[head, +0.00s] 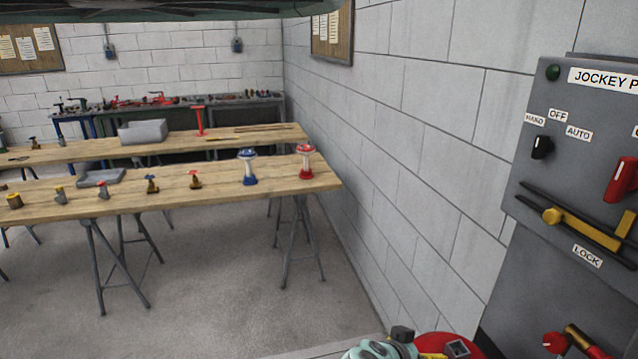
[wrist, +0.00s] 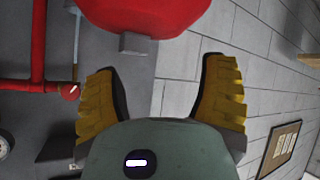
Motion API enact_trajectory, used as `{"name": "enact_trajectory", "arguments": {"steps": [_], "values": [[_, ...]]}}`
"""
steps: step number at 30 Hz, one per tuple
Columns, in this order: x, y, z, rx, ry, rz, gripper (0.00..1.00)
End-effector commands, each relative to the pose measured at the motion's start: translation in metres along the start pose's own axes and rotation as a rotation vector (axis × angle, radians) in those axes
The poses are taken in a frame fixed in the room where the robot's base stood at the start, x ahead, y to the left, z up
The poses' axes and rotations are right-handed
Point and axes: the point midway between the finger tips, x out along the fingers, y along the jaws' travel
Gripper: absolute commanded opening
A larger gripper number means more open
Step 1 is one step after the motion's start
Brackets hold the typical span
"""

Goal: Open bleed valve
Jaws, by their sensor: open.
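My gripper (wrist: 159,68) shows in the wrist view with its two yellow ribbed fingers spread wide and nothing between them. Beyond the fingertips are a large rounded red body (wrist: 150,14) and a small grey block (wrist: 136,43) below it. A small red round part (wrist: 70,92) with a pale mark sits by the red pipe (wrist: 38,50), left of the left finger and apart from it. I cannot tell whether it is the bleed valve. In the head view, a red knob with a brass-coloured part (head: 578,343) shows at the lower right edge; I cannot identify it surely.
A grey jockey pump control panel (head: 572,200) stands at the right, with switches and a yellow-and-black lock handle (head: 580,225). A block wall (head: 410,130) runs behind it. Wooden tables (head: 130,205) with several valves stand at the left. The floor (head: 230,290) before them is clear.

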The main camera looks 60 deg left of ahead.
Motion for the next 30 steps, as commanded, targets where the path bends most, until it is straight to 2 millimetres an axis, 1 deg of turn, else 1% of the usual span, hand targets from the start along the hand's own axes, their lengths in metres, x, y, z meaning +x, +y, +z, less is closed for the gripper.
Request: {"name": "enact_trajectory", "arguments": {"steps": [1,8,15,20,24,30], "values": [[0.0,0.002,-0.008,0.005,-0.007,-0.03,0.72],[0.003,-0.006,-0.032,0.024,0.001,-0.194,0.72],[-0.003,-0.007,-0.069,0.067,0.071,-0.351,0.72],[-0.009,-0.003,-0.097,0.096,0.142,-0.432,0.72],[-0.016,0.004,-0.122,0.123,0.213,-0.486,0.72],[-0.027,0.016,-0.155,0.156,0.317,-0.538,0.72]]}}
